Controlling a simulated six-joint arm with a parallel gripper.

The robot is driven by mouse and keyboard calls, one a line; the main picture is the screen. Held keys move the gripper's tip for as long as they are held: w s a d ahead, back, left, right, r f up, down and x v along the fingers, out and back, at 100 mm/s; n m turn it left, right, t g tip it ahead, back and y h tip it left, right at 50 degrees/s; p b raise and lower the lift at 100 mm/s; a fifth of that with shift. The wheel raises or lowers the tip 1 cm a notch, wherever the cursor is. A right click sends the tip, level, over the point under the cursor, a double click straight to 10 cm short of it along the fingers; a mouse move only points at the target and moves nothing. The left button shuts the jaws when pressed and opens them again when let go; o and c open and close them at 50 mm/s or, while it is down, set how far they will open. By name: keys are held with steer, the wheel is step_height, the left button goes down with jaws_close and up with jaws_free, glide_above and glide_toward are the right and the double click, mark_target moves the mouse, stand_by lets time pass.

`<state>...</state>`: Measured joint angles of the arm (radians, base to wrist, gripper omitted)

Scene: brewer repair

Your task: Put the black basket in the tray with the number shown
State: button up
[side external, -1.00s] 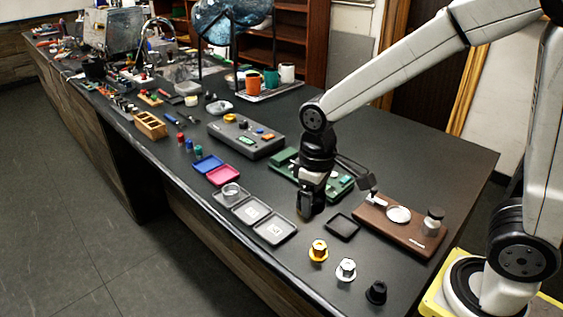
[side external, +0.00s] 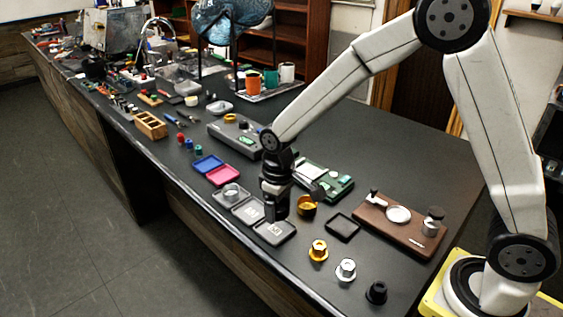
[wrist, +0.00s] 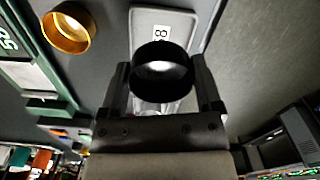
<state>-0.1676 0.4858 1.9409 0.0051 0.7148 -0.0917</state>
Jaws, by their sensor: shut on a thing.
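My gripper (side external: 276,216) is shut on the black basket (wrist: 163,70), a round black cup that shows between the fingers in the wrist view. In the side view gripper and basket merge into one dark shape. They are over the nearest grey tray (side external: 282,238), whose card in the wrist view (wrist: 182,20) seems to read 8. I cannot tell whether the basket touches the tray. A second grey tray (side external: 250,211) lies beyond. A third grey tray (side external: 221,197) holds a silver basket (side external: 231,190). The green device (wrist: 12,44) has lit green digits, partly cut off.
A gold basket (side external: 307,207) stands right of my gripper. Pink (side external: 223,176) and blue (side external: 208,164) trays lie farther left.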

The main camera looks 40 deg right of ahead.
mark_target(277, 230)
steer(key=shift+w+f, duration=0.1)
steer(key=shift+w+f, duration=0.2)
steer(key=shift+f, duration=1.6)
steer(key=shift+f, duration=0.55)
steer(key=o, duration=1.1)
steer(key=shift+o, duration=0.2)
step_height(277, 230, up, 13)
